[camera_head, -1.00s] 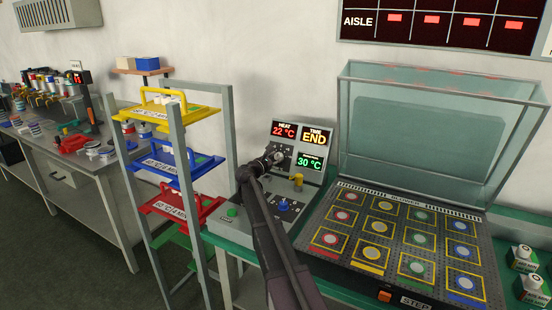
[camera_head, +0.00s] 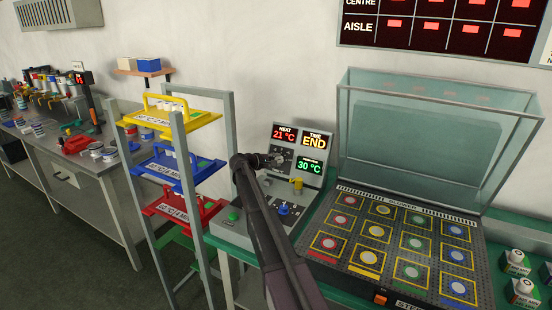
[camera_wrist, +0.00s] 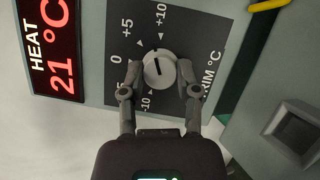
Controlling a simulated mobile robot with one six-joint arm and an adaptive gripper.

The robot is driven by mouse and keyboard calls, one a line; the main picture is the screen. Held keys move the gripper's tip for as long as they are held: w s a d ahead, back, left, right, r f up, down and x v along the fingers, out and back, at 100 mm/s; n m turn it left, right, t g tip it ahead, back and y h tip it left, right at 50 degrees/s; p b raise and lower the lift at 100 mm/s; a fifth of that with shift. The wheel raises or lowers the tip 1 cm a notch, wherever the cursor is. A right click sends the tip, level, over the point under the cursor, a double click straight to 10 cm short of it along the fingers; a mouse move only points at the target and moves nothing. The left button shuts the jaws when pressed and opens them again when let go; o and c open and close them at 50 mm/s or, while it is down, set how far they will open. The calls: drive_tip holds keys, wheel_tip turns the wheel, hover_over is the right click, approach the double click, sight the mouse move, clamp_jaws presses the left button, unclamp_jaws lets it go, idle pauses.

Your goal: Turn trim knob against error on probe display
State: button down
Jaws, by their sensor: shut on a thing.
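The trim knob (camera_wrist: 159,68) is a pale round dial with a dark slot on a dark plate, seen in the wrist view. The plate is marked 0, +5, +10 and -10 and lettered TRIM °C. My gripper (camera_wrist: 161,79) is shut on the knob, with one finger on each side. In the head view my gripper (camera_head: 277,160) is at the knob on the grey console, partly hidden by my wrist. The red HEAT display (camera_head: 285,134) reads 21 °C, also in the wrist view (camera_wrist: 51,50). A green display (camera_head: 310,167) reads 30 °C; its small label is hard to read.
The TIME display (camera_head: 314,139) reads END. A yellow knob (camera_head: 296,184), a blue knob (camera_head: 284,209) and a green button (camera_head: 234,215) are on the console. A tray rack (camera_head: 178,160) stands at left. A clear-lidded blower bed (camera_head: 325,225) stands open at right.

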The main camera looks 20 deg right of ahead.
drive_tip(key=shift+w+d+r+m+y+p, duration=0.1)
drive_tip(key=shift+m+y+p, duration=0.5)
drive_tip(key=shift+m, duration=0.9)
drive_tip(key=shift+c, duration=1.7)
unclamp_jaws()
